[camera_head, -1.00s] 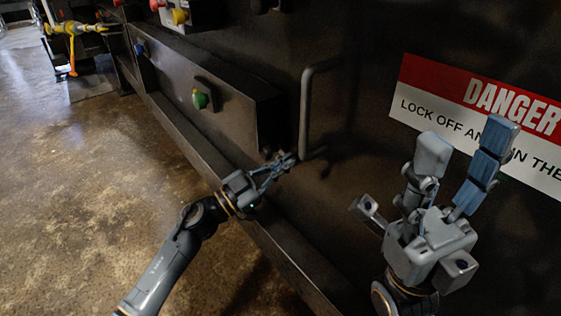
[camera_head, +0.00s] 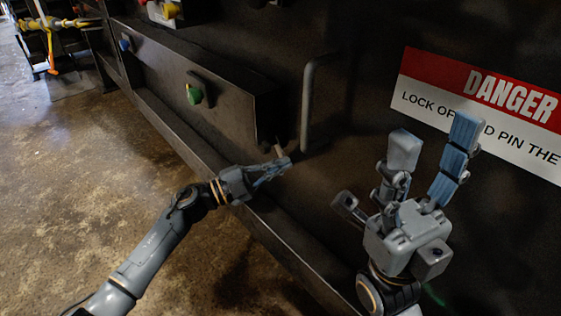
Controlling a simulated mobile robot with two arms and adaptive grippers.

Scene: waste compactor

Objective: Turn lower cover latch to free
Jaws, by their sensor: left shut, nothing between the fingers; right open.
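A small pale piece that looks like the lower cover latch (camera_head: 279,150) sticks out at the lower right corner of the dark box-shaped cover (camera_head: 240,118). My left gripper (camera_head: 284,164) is shut and empty, with its fingertips just below this piece. I cannot tell whether they touch it, or which way the latch is turned. My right gripper (camera_head: 434,142) is open and empty, fingers pointing up in front of the dark wall, well to the right of the cover.
A grey vertical handle (camera_head: 307,105) stands just right of the cover. A green knob (camera_head: 194,94) is on the cover's front. A danger sign (camera_head: 510,105) is on the wall behind my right gripper. A ledge (camera_head: 190,148) runs below the cover; the floor (camera_head: 90,190) at left is open.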

